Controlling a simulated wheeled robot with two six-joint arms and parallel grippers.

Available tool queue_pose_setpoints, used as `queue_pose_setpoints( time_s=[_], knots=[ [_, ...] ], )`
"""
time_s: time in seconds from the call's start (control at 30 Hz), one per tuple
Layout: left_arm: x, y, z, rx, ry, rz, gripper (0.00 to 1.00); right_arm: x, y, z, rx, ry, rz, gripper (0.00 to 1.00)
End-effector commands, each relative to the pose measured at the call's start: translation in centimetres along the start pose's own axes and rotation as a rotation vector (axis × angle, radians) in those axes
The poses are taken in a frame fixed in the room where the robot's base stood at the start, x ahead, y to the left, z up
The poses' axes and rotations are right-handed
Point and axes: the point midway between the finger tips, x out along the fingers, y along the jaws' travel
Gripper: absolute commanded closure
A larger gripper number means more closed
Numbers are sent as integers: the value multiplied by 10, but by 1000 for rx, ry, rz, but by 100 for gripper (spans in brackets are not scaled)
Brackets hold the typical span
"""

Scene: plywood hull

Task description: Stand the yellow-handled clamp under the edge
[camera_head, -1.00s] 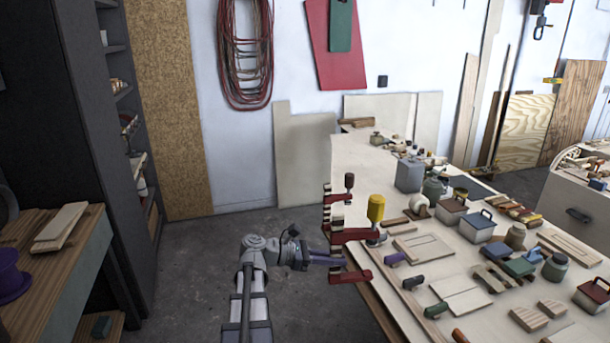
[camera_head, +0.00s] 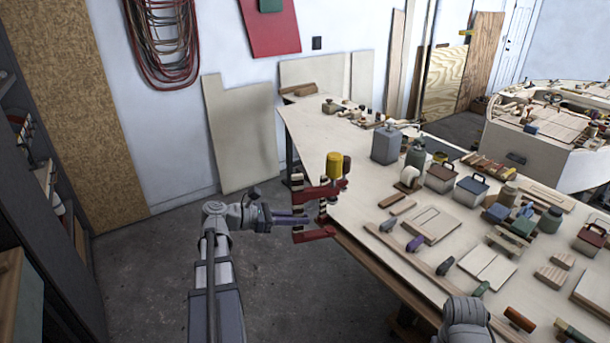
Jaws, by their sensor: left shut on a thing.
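The yellow-handled clamp has a yellow handle (camera_head: 334,166) on top and red jaws, one above the other (camera_head: 313,234). It is upright at the left edge of the long workbench (camera_head: 345,222), the lower jaw below the level of the top. I cannot tell whether it touches the edge. My left gripper (camera_head: 300,219) reaches in from the left and is shut on the clamp, between the two jaws. A brown knob (camera_head: 346,166) and more red and striped parts overlap the clamp from behind; they may belong to another clamp. My right gripper is out of view.
The bench holds a grey canister (camera_head: 386,145), lidded boxes (camera_head: 472,194), jars and wood pieces. Part of my right arm shows at the bottom right. The floor (camera_head: 150,270) left of the bench is open. A dark shelf (camera_head: 45,190) stands at the far left.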

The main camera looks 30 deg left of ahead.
Motion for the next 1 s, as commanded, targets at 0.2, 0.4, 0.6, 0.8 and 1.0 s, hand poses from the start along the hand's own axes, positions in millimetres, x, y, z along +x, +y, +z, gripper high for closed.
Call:
queue_pose_setpoints(
  time_s=[0.2,0.4,0.6,0.8,1.0],
  knots=[
    [25,42,18,-26,4,90,100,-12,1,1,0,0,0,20],
    [59,97,38,-63,5,238,100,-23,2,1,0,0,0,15],
    [78,125,49,-84,-2,323,100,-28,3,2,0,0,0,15],
    [79,128,49,-87,-3,338,100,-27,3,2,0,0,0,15],
    [81,128,42,-86,-3,337,100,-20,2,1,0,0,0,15]
  ],
)
